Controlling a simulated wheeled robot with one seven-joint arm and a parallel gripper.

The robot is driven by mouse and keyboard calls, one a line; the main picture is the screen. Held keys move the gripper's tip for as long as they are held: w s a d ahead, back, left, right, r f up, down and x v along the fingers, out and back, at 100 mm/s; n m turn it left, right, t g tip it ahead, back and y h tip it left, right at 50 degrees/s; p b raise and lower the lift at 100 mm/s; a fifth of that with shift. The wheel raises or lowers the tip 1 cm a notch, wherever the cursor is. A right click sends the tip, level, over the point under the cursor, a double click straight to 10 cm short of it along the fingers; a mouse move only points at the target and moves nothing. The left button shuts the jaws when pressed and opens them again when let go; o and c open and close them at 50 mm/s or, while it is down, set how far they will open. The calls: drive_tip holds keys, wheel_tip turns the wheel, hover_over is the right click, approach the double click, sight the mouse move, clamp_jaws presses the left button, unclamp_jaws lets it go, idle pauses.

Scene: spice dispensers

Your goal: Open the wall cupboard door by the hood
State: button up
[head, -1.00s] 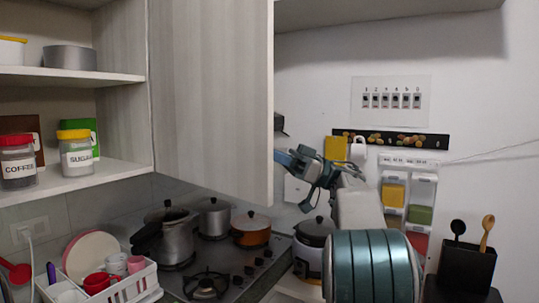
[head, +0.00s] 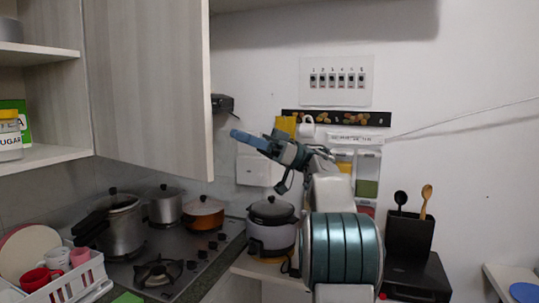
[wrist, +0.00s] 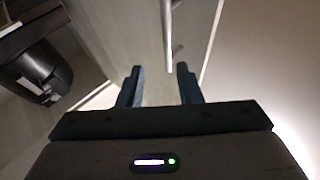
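A pale wood-grain cupboard door panel (head: 150,85) hangs at upper left in the head view, angled out from the shelves, its free edge towards the right. My gripper (head: 238,136) is right of that edge, its blue fingers pointing left; I cannot tell the depth gap. In the wrist view, my open gripper (wrist: 159,88) has its two dark fingers apart with nothing between the tips. A pale panel (wrist: 145,40) lies ahead, with a thin metal bar, likely a handle (wrist: 168,32), beyond the fingers. Contact is not visible.
Pots, including an orange one (head: 203,214), stand on the hob (head: 165,268) below the door. A rice cooker (head: 271,228) is below my arm. A white dish rack (head: 82,283) is at lower left. A black utensil holder (head: 410,235) stands at right.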

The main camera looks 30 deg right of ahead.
drive_tip(key=b+v, duration=0.2)
drive_tip(key=v, duration=0.4)
drive_tip(key=shift+d, duration=0.25)
drive_tip(key=shift+a, duration=0.1)
